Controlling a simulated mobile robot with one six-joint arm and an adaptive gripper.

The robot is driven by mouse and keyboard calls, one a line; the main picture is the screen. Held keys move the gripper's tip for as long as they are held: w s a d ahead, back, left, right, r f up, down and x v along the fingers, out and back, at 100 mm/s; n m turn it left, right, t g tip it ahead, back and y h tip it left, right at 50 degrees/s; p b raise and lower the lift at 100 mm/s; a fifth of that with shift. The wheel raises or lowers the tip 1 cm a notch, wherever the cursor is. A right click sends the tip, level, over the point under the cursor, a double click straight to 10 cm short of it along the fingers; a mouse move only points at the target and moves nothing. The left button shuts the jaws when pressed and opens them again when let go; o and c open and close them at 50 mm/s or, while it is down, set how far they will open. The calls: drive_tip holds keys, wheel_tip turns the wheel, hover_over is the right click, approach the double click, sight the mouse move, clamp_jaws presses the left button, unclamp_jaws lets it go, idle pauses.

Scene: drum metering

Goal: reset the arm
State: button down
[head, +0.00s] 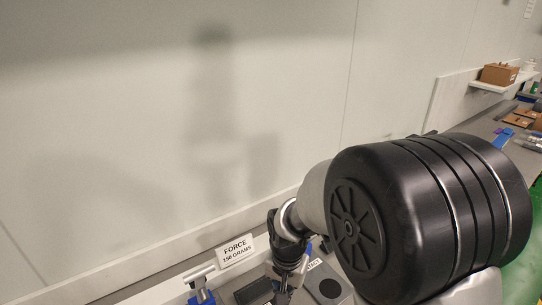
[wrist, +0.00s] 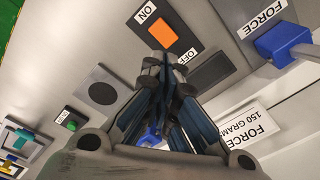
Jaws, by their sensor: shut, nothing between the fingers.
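My gripper (wrist: 166,68) is shut with nothing between its fingers. In the wrist view it points at a grey panel (wrist: 130,72), with its tips over the area beside an orange switch (wrist: 158,33) marked ON. I cannot tell whether the fingertips touch the panel. In the head view the gripper (head: 283,287) hangs down at the bottom edge over the panel, partly cut off. My own arm hides much of the right side of that view.
A blue force handle (wrist: 285,45) and a FORCE 150 GRAMS sign (wrist: 240,130) lie right of the gripper. A dark disc (wrist: 102,94) and a green button (wrist: 68,120) lie left. A cardboard box (head: 498,74) stands on a far shelf beside the wall.

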drive_tip(key=s+d+r+n+t, duration=0.1)
drive_tip(key=s+d+r, duration=0.25)
drive_tip(key=r, duration=0.35)
drive_tip(key=s+d+r+n+t, duration=0.1)
drive_tip(key=s+d+r, duration=0.25)
drive_tip(key=r, duration=0.25)
drive_tip(key=s+d+r+n+t, duration=0.1)
drive_tip(key=s+d+r, duration=0.1)
drive_tip(key=s, duration=0.4)
drive_tip(key=s+d+r+n+t, duration=0.1)
drive_tip(key=s+r, duration=0.2)
drive_tip(key=s, duration=0.3)
drive_tip(key=shift+d+r+n, duration=0.3)
drive_tip(key=shift+d+r, duration=0.05)
drive_tip(key=shift+d, duration=0.05)
